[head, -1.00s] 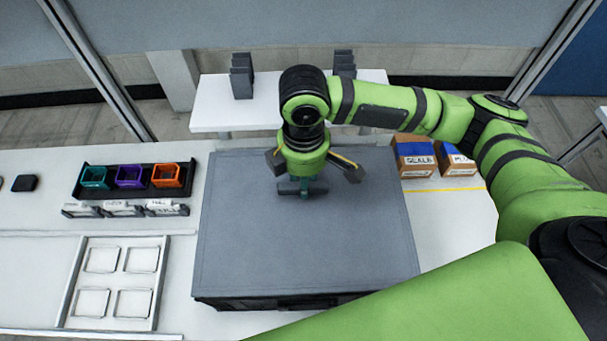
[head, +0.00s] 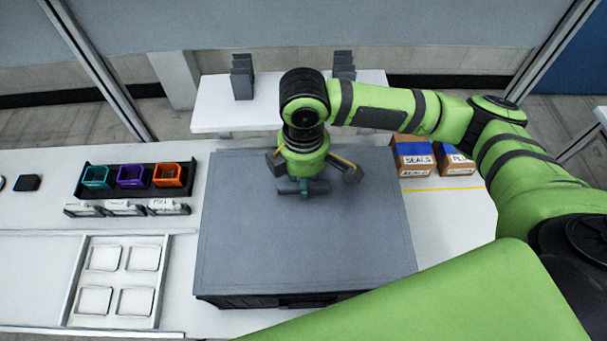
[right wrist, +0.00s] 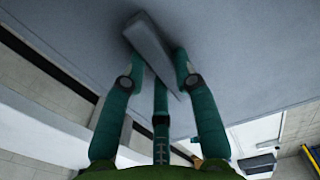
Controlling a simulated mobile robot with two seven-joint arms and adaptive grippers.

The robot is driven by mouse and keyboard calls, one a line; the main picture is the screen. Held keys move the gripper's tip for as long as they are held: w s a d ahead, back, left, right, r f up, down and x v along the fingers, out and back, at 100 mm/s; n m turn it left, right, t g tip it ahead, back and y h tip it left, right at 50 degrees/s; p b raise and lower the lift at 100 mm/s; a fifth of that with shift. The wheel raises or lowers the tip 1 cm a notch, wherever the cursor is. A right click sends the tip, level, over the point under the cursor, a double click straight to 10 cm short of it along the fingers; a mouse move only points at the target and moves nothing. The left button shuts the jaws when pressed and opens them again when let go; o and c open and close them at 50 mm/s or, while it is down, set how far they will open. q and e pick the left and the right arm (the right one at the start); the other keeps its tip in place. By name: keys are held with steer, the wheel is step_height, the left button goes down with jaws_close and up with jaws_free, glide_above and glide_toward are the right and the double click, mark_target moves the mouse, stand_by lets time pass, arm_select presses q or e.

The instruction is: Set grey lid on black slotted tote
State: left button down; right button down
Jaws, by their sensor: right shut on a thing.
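The grey lid (head: 300,240) is a large flat panel lying over the black tote (head: 262,302) in the middle of the bench. Only a strip of the tote's dark front side shows under the lid's near edge; its slots and rim are hidden. The lid looks level and lined up with the tote, but I cannot tell whether it touches the rim all round. My right gripper (head: 303,187) is shut on the lid's handle bar (right wrist: 143,35), near the lid's far half. Its teal fingers straddle the bar in the right wrist view. My left gripper is not in view.
A black rack with teal, purple and orange bins (head: 133,176) stands at left, above a white tray (head: 84,317). Cardboard boxes (head: 416,172) stand right of the lid. A white shelf (head: 215,116) with grey uprights is behind.

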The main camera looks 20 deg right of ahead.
steer(key=shift+f, duration=0.75)
stand_by(0.8)
steer(key=c, duration=0.9)
jaws_free()
step_height(320, 180, up, 12)
